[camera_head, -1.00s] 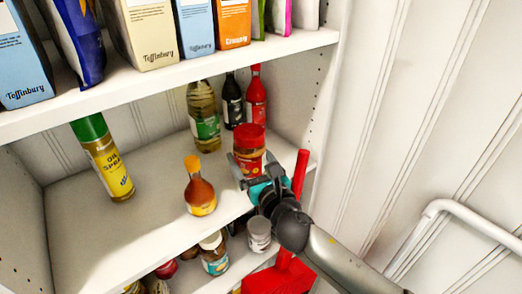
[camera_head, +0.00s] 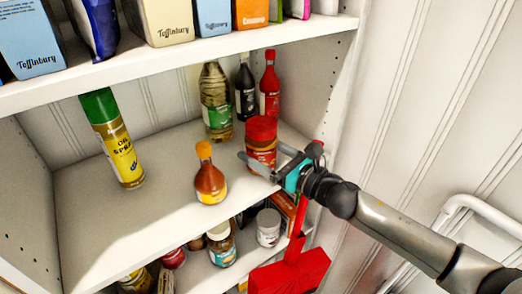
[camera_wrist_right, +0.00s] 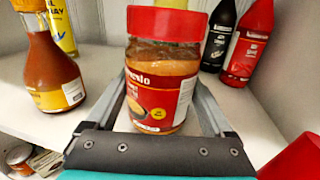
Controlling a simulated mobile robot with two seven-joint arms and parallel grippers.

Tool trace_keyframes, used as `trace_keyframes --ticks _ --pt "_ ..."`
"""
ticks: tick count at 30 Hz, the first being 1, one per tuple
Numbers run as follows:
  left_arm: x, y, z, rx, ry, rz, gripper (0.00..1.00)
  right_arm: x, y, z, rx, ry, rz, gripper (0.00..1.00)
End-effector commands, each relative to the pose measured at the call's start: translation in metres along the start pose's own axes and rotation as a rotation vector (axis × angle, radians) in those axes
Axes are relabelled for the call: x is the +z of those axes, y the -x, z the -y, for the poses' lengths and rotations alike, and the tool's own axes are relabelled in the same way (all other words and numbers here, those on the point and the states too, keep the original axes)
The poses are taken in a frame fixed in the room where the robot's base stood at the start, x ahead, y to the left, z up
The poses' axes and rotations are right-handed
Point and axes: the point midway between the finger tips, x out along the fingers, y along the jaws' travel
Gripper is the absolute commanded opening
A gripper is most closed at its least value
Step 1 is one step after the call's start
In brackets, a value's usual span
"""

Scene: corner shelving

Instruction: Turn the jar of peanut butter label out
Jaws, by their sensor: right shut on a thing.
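The jar of peanut butter (camera_head: 261,142), with a red lid and a red label, is upright on the middle shelf (camera_head: 165,205) near its right end. It also shows in the right wrist view (camera_wrist_right: 160,75). There the label's lettering and yellow oval sit towards the left of the jar's near side, and brown contents show above the label. My right gripper (camera_head: 264,162) is shut on the jar, one finger on each side, with its arm coming from the right. I cannot tell whether the jar's base touches the shelf. My left gripper is not in view.
A sauce bottle (camera_head: 210,180) stands left of the jar, near the shelf's front edge. An oil bottle (camera_head: 216,105), dark bottle (camera_head: 245,90) and red bottle (camera_head: 269,88) stand behind it. A spray can (camera_head: 118,145) is farther left. A red object (camera_head: 290,272) stands below.

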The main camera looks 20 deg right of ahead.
Motion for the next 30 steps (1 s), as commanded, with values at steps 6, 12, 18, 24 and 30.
trace_keyframes --ticks 6,12,18,24,30 --pt "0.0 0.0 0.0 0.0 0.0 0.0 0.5 0.003 -0.001 0.0 -0.001 0.001 0.006 0.0" --pt "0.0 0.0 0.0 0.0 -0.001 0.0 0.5 0.002 -0.001 0.0 -0.001 0.001 0.005 1.0" --pt "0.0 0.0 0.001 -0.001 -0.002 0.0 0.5 -0.002 0.0 0.0 -0.002 0.0 -0.003 1.0" --pt "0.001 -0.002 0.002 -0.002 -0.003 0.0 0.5 -0.002 0.007 0.0 -0.003 -0.001 -0.002 1.0" --pt "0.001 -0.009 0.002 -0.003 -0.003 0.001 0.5 -0.003 0.03 0.0 -0.001 0.001 -0.003 1.0"
